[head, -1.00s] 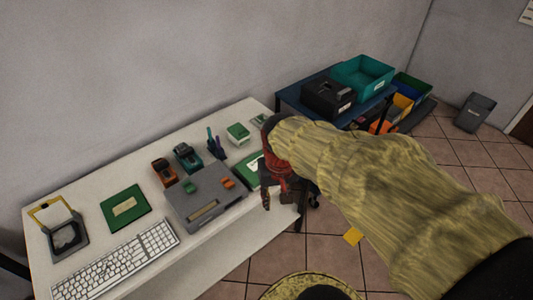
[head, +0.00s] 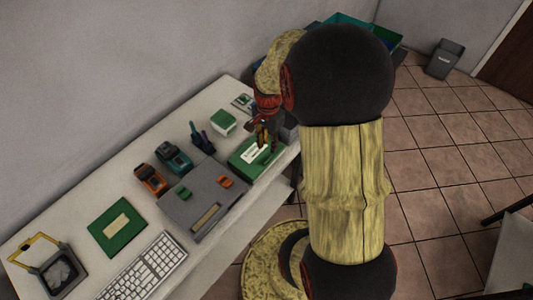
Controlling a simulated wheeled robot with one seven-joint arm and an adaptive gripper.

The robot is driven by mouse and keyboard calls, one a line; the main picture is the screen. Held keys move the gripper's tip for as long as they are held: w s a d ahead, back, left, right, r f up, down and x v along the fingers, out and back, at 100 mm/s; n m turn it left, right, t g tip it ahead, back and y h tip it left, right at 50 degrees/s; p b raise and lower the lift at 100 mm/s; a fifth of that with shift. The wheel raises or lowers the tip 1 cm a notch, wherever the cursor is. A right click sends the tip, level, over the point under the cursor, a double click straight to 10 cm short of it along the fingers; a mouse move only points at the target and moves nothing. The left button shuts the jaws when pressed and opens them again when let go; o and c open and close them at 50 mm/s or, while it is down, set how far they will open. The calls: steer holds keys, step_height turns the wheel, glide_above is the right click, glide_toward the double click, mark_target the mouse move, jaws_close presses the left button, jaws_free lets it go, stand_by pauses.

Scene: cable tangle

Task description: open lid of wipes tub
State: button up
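A small white box with a green top (head: 223,122), which looks like the wipes tub, stands near the back right of the white table. Its top looks shut, and I cannot read any label. My gripper (head: 264,141) points down to the right of this box, above or in front of a green flat box with a white label (head: 243,157). I cannot tell whether it touches the green box. The fingers are small and dark in the head view, so their opening is unclear. I see nothing held.
A grey tray-like box (head: 203,197), orange and teal devices (head: 173,157), a dark pen holder (head: 202,136), a green book-like item (head: 117,227), a keyboard (head: 143,268) and a grey container with a yellow-edged frame (head: 62,271) crowd the table (head: 85,200). Bins stand behind my arm.

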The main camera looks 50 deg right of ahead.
mark_target(268, 158)
step_height(268, 158, down, 8)
steer(key=shift+r+b, duration=0.15)
steer(key=shift+b, duration=0.85)
jaws_close()
stand_by(0.3)
